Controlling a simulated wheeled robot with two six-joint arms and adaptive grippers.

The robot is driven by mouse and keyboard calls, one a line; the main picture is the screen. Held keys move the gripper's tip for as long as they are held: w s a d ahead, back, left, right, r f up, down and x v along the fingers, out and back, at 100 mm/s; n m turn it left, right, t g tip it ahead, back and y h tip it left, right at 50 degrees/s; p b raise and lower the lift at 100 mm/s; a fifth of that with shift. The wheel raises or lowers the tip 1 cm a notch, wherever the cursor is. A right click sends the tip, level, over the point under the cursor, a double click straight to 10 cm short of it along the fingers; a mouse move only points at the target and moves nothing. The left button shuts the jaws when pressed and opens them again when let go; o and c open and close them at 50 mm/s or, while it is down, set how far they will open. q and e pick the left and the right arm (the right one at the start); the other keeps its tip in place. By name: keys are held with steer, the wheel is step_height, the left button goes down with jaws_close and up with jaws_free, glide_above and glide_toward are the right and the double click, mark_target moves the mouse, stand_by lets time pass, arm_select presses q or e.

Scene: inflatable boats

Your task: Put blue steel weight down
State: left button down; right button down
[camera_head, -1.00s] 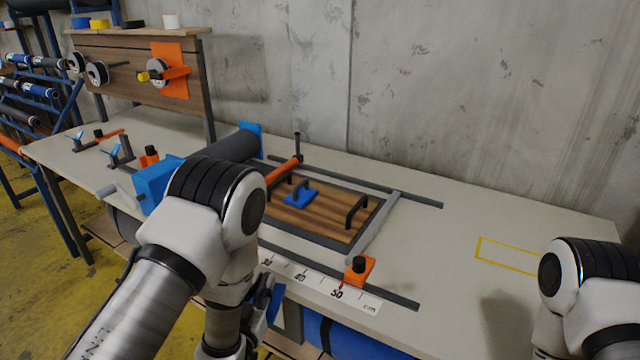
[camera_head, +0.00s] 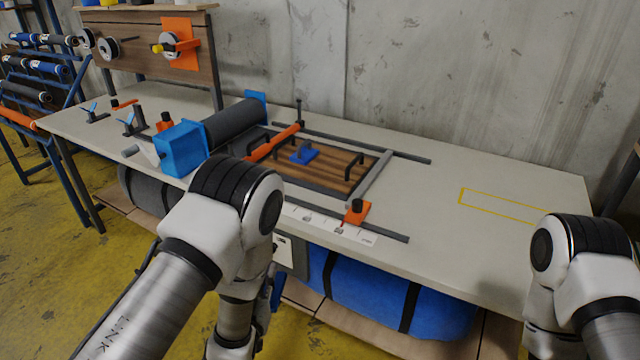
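The blue steel weight (camera_head: 304,155) is a small blue block with a dark handle. It sits on the wooden board (camera_head: 335,170) on the workbench, with no gripper touching it. My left arm comes in from the lower left and ends low in front of the bench; a little blue shows beside its lower end, and its gripper is hidden. My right arm is at the lower right, and its gripper is out of the picture.
The bench top (camera_head: 440,218) is clear on the right, around a yellow outlined rectangle (camera_head: 500,204). A dark roll (camera_head: 236,122) lies beside a blue block (camera_head: 182,148). An orange stop (camera_head: 356,212) stands by the front rail. A blue roll (camera_head: 385,290) lies underneath.

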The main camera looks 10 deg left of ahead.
arm_select(q)
steer(key=s+d+m+g+h, duration=0.2)
steer(key=d+m+g+h, duration=0.5)
steer(key=m+g+h, duration=0.1)
steer(key=s+d+m+g+h, duration=0.3)
steer(key=d+m+g+h, duration=0.4)
steer(key=m+g+h, duration=0.1)
steer(key=shift+s+d+r+m+g+h, duration=0.15)
steer(key=shift+s+d+m+g+h, duration=0.35)
steer(key=shift+h, duration=0.6)
